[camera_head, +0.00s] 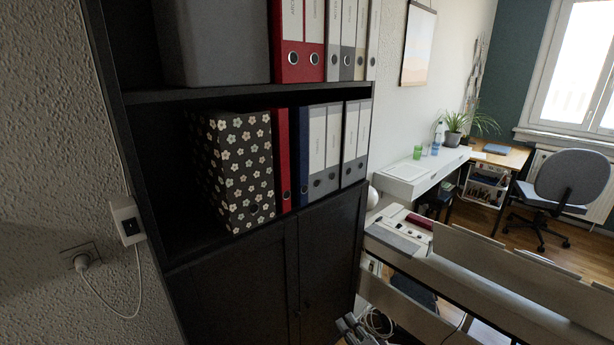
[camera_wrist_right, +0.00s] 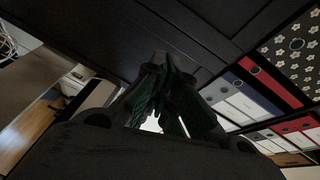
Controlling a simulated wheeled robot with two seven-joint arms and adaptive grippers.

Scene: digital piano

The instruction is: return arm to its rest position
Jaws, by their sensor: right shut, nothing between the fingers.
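My right gripper shows at the bottom edge of the head view (camera_head: 354,328), in front of the black cabinet doors, with only its grey upper parts in frame. In the right wrist view the right gripper (camera_wrist_right: 165,70) has its dark fingers close together, with nothing held between them. The black cabinet (camera_head: 235,280) lies behind the fingers in both views. My left gripper is not in the head view.
The shelf holds a flowered box file (camera_head: 240,170), a red binder (camera_head: 300,45) and other binders. White panels (camera_head: 500,262) stand at the lower right. A white desk (camera_head: 425,172) and a grey chair (camera_head: 570,185) are farther back. A wall socket (camera_head: 82,258) is left.

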